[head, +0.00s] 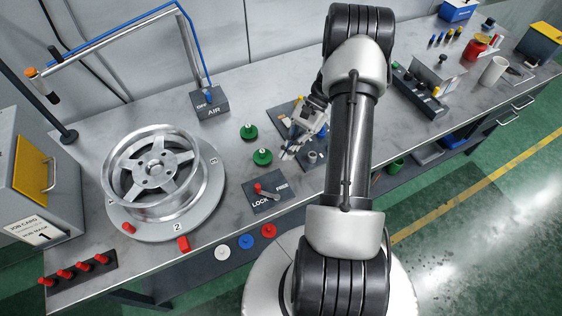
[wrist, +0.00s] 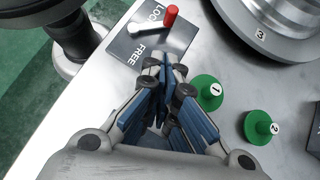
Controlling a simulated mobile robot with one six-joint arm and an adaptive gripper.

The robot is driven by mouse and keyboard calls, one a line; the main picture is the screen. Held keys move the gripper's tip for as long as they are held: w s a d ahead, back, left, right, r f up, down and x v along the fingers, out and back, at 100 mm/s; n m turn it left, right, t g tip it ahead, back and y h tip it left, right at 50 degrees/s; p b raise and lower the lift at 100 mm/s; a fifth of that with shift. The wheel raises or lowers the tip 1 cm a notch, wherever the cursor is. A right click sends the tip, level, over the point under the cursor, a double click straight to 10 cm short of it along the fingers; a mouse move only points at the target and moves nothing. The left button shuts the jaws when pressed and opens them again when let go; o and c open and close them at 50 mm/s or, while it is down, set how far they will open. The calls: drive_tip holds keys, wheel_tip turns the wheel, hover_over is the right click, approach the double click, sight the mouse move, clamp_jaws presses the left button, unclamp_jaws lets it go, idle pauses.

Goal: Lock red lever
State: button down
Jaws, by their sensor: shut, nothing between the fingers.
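The red lever is a short metal arm with a red knob (head: 258,188) on a dark plate (head: 250,207) marked LOCK and FREE. In the wrist view the red knob (wrist: 172,15) stands at the plate's right edge, at the top. The plate (wrist: 122,46) lies beyond my fingertips there. The arm points toward the wheel side, and I cannot tell which setting it is in. My gripper (head: 290,153) is shut and empty, up and to the right of the plate in the head view. In the wrist view its blue-padded fingers (wrist: 166,75) are below FREE.
A silver wheel (head: 155,172) sits on a round turntable (head: 200,222) left of the lever plate. Two green knobbed pieces (head: 249,131) (head: 262,157) stand between wheel and gripper. White, blue and red discs (head: 246,242) lie along the front edge. An AIR box (head: 210,104) stands behind.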

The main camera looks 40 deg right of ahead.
drive_tip(key=v, duration=0.3)
drive_tip(key=shift+d, duration=0.35)
